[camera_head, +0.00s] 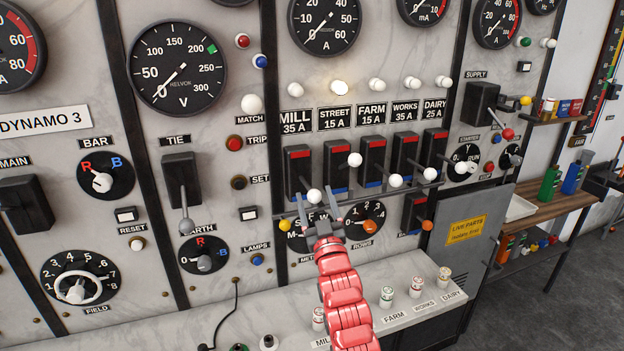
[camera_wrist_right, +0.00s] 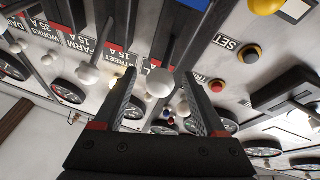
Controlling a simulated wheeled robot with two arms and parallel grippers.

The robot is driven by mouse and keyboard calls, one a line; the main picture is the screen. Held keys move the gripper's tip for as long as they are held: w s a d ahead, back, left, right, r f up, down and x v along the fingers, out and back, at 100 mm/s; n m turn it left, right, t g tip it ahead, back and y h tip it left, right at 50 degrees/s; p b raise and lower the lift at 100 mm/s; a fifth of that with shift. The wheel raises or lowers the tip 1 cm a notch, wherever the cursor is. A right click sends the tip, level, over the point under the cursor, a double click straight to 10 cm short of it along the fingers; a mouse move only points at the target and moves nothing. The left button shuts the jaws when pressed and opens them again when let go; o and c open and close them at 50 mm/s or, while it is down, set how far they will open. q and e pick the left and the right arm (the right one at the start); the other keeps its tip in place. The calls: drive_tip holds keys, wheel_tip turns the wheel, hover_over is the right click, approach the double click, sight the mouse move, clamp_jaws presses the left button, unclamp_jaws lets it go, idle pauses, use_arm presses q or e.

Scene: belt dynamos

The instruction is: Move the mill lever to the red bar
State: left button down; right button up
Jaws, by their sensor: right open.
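The mill lever (camera_head: 314,196) has a white ball knob and sits under the MILL 35 A label (camera_head: 295,121). Its knob stands low, at about the level of the blue bar of its switch. The red bar (camera_head: 299,154) is at the top of the same switch block. My right gripper (camera_head: 318,203) is open, with a finger on each side of the knob. In the right wrist view the white knob (camera_wrist_right: 159,83) shows between the open fingers of the gripper (camera_wrist_right: 160,90). I cannot tell whether either finger touches it. My left gripper is not in view.
The street lever (camera_head: 354,160) and farm lever (camera_head: 396,180) stand close to the right, with white knobs. The tie lever (camera_head: 186,226) is to the left. Below are a rotary dial (camera_head: 368,226) and a ledge (camera_head: 380,265) with labelled plugs. A grey cabinet (camera_head: 465,235) stands at right.

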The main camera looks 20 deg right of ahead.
sight(308, 188)
drive_tip(key=shift+p+x, duration=0.5)
drive_tip(key=shift+x, duration=1.35)
clamp_jaws()
